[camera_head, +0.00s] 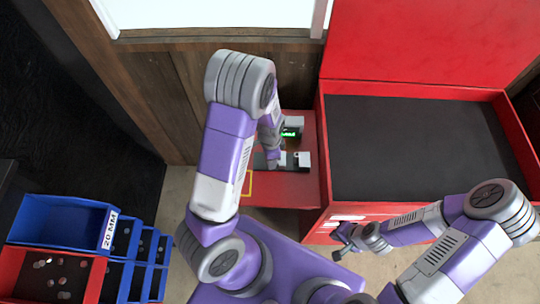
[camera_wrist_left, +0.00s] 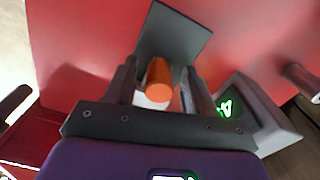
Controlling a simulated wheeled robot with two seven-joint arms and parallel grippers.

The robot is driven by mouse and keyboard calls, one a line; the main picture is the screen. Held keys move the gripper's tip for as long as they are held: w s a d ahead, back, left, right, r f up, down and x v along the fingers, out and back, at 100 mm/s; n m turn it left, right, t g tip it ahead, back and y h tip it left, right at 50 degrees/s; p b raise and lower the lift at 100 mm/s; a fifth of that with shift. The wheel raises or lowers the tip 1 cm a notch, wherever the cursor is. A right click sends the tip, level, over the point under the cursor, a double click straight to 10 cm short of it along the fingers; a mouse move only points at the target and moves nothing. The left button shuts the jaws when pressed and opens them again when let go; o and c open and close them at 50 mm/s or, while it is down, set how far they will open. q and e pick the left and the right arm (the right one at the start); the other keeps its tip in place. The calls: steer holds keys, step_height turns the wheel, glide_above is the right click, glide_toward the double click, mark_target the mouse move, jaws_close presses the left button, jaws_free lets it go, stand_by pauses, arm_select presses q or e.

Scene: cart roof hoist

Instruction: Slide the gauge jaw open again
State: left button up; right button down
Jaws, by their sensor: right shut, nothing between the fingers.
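The gauge, with a lit green display (camera_head: 290,133), stands on the red side shelf (camera_head: 290,188). Below the display lies a light block with dark ends (camera_head: 300,160). In the left wrist view the display (camera_wrist_left: 226,107) is at the right, and a dark plate (camera_wrist_left: 173,35) stands beyond my fingers. An orange round knob (camera_wrist_left: 159,80) sits between the fingers of my left gripper (camera_wrist_left: 161,85), which look open with a gap on each side. In the head view my left arm hides most of this gripper and the knob. My right gripper (camera_head: 342,238) is shut and empty, beside the red cabinet's front.
A red cabinet with a dark top (camera_head: 410,145) and raised lid (camera_head: 430,40) stands right of the shelf. Blue bins (camera_head: 60,218), one labelled 20 MM, and a red bin with small parts (camera_head: 50,275) are at lower left. A wooden wall (camera_head: 150,80) stands behind.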

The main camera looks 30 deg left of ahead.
arm_select(q)
step_height(320, 180, up, 8)
steer(key=shift+f+p, duration=0.2)
steer(key=shift+p, duration=0.4)
stand_by(0.4)
